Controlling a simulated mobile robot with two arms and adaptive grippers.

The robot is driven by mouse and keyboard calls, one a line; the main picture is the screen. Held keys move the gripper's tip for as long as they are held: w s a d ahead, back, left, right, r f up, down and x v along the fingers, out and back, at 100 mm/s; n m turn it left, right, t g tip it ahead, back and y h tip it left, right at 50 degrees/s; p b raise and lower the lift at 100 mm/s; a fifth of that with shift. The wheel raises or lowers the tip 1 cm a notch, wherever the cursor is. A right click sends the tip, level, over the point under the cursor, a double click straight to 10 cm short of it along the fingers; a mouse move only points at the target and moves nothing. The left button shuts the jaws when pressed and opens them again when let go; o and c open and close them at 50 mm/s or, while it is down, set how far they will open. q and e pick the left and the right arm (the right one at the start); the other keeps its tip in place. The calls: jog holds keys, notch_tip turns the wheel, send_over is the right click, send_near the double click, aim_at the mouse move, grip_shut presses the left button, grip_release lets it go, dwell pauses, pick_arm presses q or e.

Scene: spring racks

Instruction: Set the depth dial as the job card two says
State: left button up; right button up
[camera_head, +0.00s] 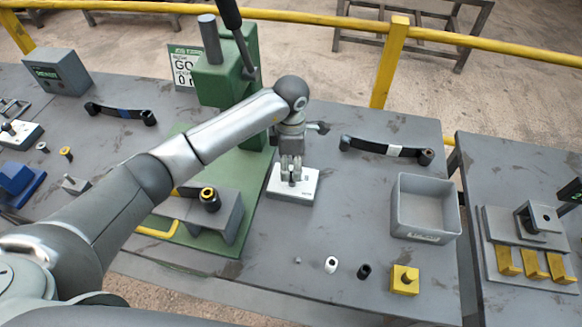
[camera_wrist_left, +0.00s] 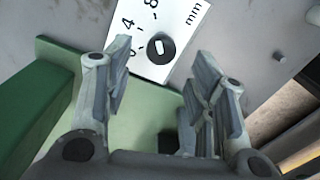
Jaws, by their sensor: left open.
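The depth dial is a white plate (camera_head: 303,192) with a small dark knob, on the bench right of the green press. In the left wrist view the plate (camera_wrist_left: 182,22) shows "4", "8" and "mm". Its round black knob (camera_wrist_left: 152,54) has a white bar mark; I cannot tell the exact setting. My left gripper (camera_head: 291,179) points down over the plate. In the left wrist view its fingers (camera_wrist_left: 163,80) are apart, with the knob beyond the gap and nothing held. My right gripper is out of view.
The green press (camera_head: 222,85) stands close left of the dial. A grey bin (camera_head: 425,232) and a black strap-like part (camera_head: 385,150) lie to the right. Small parts and a yellow block (camera_head: 404,280) are near the front edge. Bench between them is clear.

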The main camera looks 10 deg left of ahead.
aim_at(291, 175)
pick_arm(q)
jog(key=shift+d+f+p, duration=0.1)
jog(key=shift+f+p, duration=0.3)
jog(key=shift+f, duration=1.55)
jog(key=c, duration=1)
